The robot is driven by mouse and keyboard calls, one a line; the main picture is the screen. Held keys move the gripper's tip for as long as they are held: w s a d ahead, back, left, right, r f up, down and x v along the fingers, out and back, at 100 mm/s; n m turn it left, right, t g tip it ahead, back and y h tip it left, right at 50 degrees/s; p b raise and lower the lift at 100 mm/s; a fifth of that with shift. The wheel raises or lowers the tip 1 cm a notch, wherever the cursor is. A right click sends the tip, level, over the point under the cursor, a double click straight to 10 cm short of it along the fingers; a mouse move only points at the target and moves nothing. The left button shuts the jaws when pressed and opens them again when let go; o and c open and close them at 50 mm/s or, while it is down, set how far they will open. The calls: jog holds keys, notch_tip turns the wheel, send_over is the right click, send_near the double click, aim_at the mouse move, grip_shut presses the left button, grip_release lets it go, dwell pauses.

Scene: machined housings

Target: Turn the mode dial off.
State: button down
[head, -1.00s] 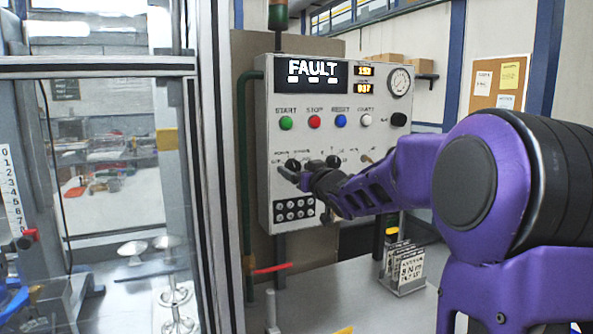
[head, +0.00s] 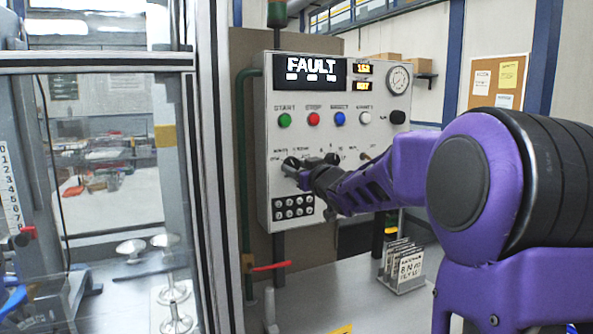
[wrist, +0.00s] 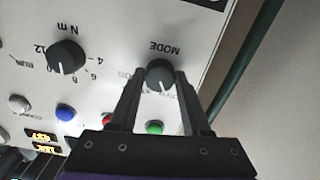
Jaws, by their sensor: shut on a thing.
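The mode dial (wrist: 160,73) is a round black knob under the upside-down word MODE in the wrist view. My gripper (wrist: 159,82) is shut on it, one finger on each side. In the head view my gripper (head: 297,170) reaches the lower left of the grey control panel (head: 268,130). The dial (head: 290,162) is partly hidden there by the fingers. Its setting is hard to read because the fingers cover some of the lettering. The panel's screen (head: 311,73) reads FAULT.
An N m dial (wrist: 66,57) sits beside the mode dial. Green (head: 285,120), red (head: 314,119), blue (head: 339,118) and white (head: 365,117) buttons line the panel above. A green pipe (head: 246,170) runs along its left. A glazed frame (head: 205,150) stands further left.

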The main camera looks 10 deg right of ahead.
jog(key=n+b, duration=0.2)
jog(key=n, duration=0.2)
jog(key=shift+n+b, duration=0.65)
jog(key=shift+n, duration=0.95)
jog(key=shift+r, duration=0.1)
jog(key=shift+c, duration=1.8)
grip_release()
